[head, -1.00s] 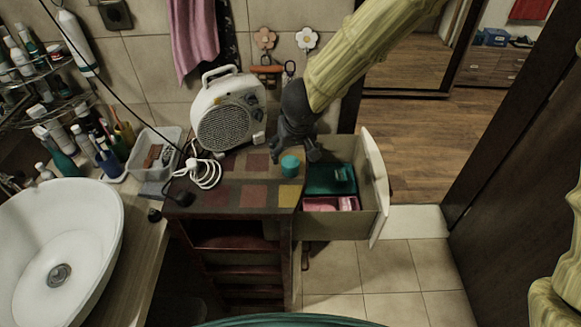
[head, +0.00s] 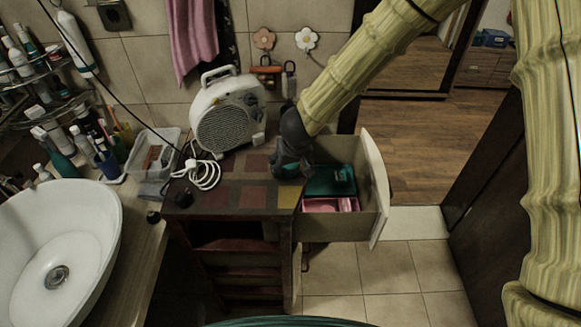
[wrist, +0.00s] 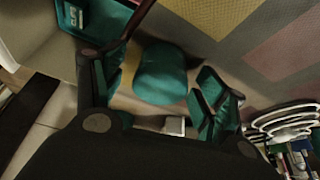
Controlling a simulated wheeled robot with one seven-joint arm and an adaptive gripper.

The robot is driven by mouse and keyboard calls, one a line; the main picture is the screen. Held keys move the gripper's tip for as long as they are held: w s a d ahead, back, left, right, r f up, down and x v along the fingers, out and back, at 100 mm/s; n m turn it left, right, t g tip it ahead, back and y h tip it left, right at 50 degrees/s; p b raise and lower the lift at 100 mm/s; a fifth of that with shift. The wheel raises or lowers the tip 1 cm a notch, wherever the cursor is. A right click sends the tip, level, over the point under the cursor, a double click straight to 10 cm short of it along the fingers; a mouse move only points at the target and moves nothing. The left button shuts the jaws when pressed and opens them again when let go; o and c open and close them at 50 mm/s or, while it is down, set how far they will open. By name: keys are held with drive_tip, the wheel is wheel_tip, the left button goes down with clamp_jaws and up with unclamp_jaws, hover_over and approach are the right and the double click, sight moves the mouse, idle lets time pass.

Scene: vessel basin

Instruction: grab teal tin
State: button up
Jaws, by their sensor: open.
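The teal tin (wrist: 160,72) shows in the wrist view as a small rounded block on the tiled top of the cabinet (head: 218,198). My gripper (head: 290,168) is down over the right end of that cabinet top, by the open drawer. Its fingers are open, one on each side of the tin in the wrist view, with gaps visible between the fingers and the tin. In the head view my gripper hides the tin.
An open drawer (head: 338,228) at the cabinet's right holds a teal box (head: 330,181) and a pink box (head: 325,204). A white fan heater (head: 228,118) and its coiled white cable (head: 203,175) stand left of my gripper. A basin (head: 60,240) is at far left.

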drive_tip(key=c, duration=1.1)
drive_tip(key=shift+r, duration=0.1)
